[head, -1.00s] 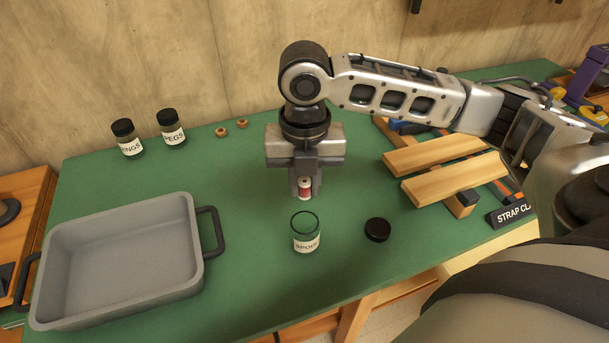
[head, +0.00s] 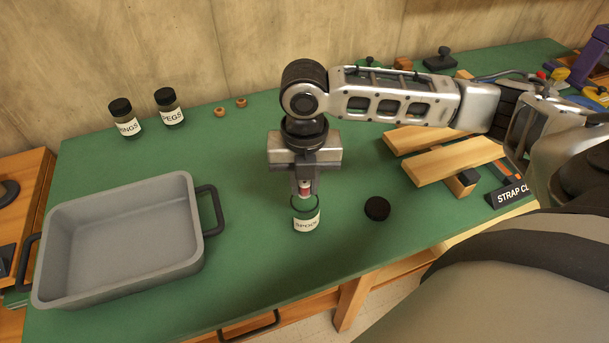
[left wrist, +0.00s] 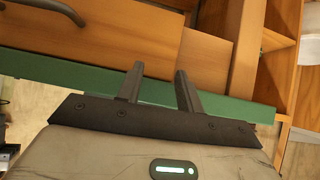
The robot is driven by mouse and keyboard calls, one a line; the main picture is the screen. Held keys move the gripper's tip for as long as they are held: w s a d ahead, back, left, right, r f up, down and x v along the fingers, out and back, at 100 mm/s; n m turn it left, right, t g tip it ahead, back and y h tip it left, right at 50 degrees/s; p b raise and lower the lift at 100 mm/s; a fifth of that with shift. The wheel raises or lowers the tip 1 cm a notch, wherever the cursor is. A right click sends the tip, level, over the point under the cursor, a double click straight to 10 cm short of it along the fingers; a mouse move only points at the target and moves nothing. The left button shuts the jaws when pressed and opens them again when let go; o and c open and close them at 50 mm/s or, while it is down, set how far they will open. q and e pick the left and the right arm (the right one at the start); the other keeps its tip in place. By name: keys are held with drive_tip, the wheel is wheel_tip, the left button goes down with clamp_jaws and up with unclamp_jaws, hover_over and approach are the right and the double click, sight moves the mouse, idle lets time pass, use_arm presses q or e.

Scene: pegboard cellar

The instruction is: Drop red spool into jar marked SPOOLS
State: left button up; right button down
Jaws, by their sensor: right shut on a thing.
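The red spool (head: 305,188) has pale ends and sits between the fingertips of my right gripper (head: 304,186), which is shut on it. It is right at the mouth of the open glass jar marked SPOOLS (head: 306,221); whether its lower end is inside the rim is hard to tell. The jar stands upright on the green bench, its dark lid (head: 377,208) lying to its right. My left gripper (left wrist: 158,82) shows in the left wrist view, its fingers apart with nothing between them, before the bench edge and wooden drawers.
A grey tray (head: 60,292) with dark handles stands at the left. Closed jars marked RINGS (head: 127,128) and PEGS (head: 171,117) stand at the back, near two small wooden rings (head: 219,112). Wooden boards (head: 455,158) and a STRAP CL sign (head: 511,193) are at the right.

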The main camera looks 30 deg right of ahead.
idle(0.7)
drive_tip(key=c, duration=1.2)
unclamp_jaws()
drive_tip(key=shift+w, duration=0.1)
drive_tip(key=shift+r, duration=3.5)
